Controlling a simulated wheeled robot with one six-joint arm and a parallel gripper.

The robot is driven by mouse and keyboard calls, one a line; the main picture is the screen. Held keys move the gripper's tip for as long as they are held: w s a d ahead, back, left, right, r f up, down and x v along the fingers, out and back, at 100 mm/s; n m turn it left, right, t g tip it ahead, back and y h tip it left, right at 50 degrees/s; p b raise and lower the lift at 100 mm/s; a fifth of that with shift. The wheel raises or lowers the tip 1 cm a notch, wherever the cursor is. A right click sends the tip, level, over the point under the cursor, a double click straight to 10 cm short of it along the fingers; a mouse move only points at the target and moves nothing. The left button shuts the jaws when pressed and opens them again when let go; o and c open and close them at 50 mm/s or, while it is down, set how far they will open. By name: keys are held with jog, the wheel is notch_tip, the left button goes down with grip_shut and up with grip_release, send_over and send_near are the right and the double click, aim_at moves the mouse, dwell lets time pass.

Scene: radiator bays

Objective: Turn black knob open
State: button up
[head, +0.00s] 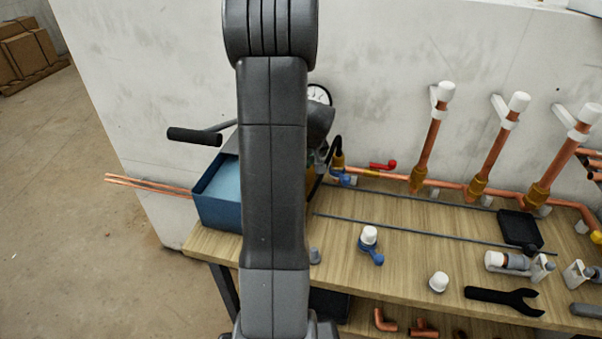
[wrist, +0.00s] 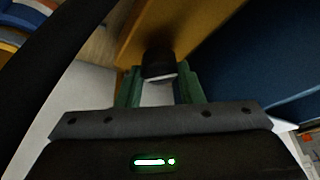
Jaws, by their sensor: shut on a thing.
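The black knob (wrist: 159,64) shows in the wrist view, in front of a brass-coloured surface (wrist: 185,22). My gripper (wrist: 160,82) has its two green fingers on either side of the knob and is shut on it. How far the knob is turned cannot be told. In the head view my arm covers the knob and my gripper. Around them a blue tank (head: 213,192), a lever with a black grip (head: 194,135) and a white gauge (head: 319,95) show beside my arm.
Copper risers with white caps (head: 429,137) stand along the wall at the right. The wooden bench (head: 335,262) holds a black wrench (head: 505,297), a blue valve with a white cap (head: 371,245) and thin rods. Copper rods stick out left of the tank. A dark blue surface (wrist: 255,65) is close by in the wrist view.

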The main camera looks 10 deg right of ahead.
jog(key=n+b, duration=0.2)
jog(key=n+y+b, duration=0.1)
jog(key=b, duration=0.1)
jog(key=shift+w+d+f+n+g, duration=0.1)
jog(key=shift+f+n+g, duration=0.1)
jog(key=shift+n+g, duration=0.2)
jog(key=n+b, duration=0.1)
jog(key=n, duration=0.1)
jog(key=n+g+y+b, duration=0.1)
jog(key=n, duration=0.1)
jog(key=shift+r+n, duration=0.2)
jog(key=shift+n, duration=0.2)
jog(key=shift+g+y, duration=0.3)
jog(key=o, duration=1)
